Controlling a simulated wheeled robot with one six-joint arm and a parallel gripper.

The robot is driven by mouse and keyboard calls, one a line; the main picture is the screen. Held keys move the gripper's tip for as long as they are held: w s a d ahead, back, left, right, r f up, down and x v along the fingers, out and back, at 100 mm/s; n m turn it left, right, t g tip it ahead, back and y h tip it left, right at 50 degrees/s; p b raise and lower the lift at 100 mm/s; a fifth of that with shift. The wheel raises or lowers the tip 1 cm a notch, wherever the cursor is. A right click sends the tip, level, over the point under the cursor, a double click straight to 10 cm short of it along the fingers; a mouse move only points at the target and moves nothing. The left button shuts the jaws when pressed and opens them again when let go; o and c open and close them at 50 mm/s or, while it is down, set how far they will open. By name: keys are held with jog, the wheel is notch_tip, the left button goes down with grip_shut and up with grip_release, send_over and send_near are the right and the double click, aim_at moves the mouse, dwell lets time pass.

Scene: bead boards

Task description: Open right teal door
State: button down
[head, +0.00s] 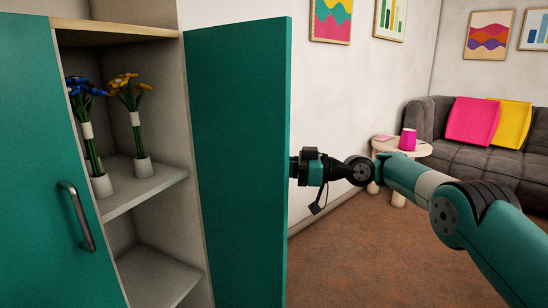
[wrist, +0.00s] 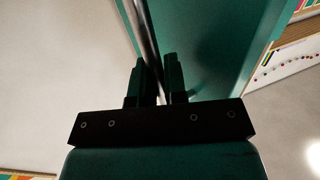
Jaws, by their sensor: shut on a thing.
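The right teal door (head: 238,150) stands swung wide open from the cabinet, its inner face toward the head camera. It also shows in the wrist view (wrist: 215,45). Its metal handle (wrist: 148,35) is a thin bar that runs down between my fingers. My gripper (wrist: 159,82) is shut on this handle. In the head view my wrist reaches to the door's outer edge from the right, and the fingertips and handle are hidden behind the door.
The left teal door (head: 40,170) is shut, with a metal handle (head: 76,215). Open shelves (head: 150,190) hold blue flowers (head: 88,130) and yellow flowers (head: 132,120) in white vases. A side table (head: 420,150) and grey sofa (head: 480,165) stand at right. Brown floor between is clear.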

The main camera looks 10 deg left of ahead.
jog(key=shift+w+d+r+g+p, duration=0.1)
jog(key=shift+w+d+g+p, duration=0.2)
jog(key=shift+p, duration=0.2)
jog(key=shift+n, duration=0.3)
jog(key=c, duration=1.2)
grip_release()
jog(key=shift+d, duration=0.2)
jog(key=shift+a, duration=0.2)
